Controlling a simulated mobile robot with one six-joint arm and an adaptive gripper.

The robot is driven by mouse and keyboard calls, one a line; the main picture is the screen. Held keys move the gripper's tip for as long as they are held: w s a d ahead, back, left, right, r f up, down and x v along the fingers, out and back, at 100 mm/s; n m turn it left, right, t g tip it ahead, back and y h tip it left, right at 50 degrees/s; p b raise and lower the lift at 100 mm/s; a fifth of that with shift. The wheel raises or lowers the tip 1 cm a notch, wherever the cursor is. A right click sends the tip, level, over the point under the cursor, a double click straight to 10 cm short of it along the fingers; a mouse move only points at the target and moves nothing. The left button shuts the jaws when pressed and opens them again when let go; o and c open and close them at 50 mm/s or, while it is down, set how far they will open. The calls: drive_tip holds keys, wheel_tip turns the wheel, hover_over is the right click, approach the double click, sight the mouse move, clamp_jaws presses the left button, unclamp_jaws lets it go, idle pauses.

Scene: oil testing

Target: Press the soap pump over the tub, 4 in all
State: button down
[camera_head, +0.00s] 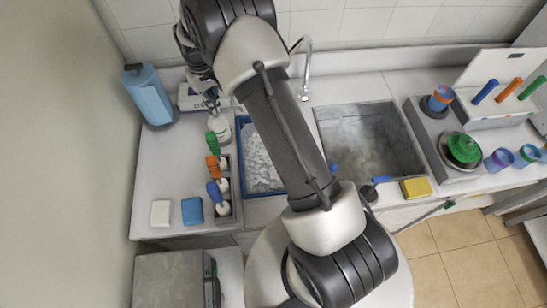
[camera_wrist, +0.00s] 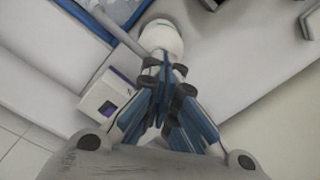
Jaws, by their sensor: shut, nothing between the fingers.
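The soap pump (camera_head: 222,130) is a white bottle at the back of the counter, just left of the tub. In the wrist view its white rounded body (camera_wrist: 162,36) lies just beyond my fingertips. The tub (camera_head: 265,193) has a blue rim and pale, foamy-looking contents; its blue edge also shows in the wrist view (camera_wrist: 84,20). My gripper (camera_head: 213,106) is shut and empty, above the top of the pump. The fingers hide the pump head, so I cannot tell whether they touch it. A thin pale bar beside the fingers points toward the tub and may be the spout.
A sink (camera_head: 370,145) and faucet (camera_head: 306,72) are to the right. The counter's left side is partly clear.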

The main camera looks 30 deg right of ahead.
drive_tip(key=shift+r+p, duration=0.9)
drive_tip(key=shift+r, duration=0.65)
drive_tip(key=shift+f, duration=0.2)
drive_tip(key=shift+f+b, duration=1.1)
drive_tip(key=shift+f, duration=0.35)
drive_tip(key=shift+r, duration=0.1)
drive_tip(key=shift+r+p, duration=0.95)
drive_tip(key=shift+r, duration=0.6)
drive_tip(key=shift+f, duration=0.15)
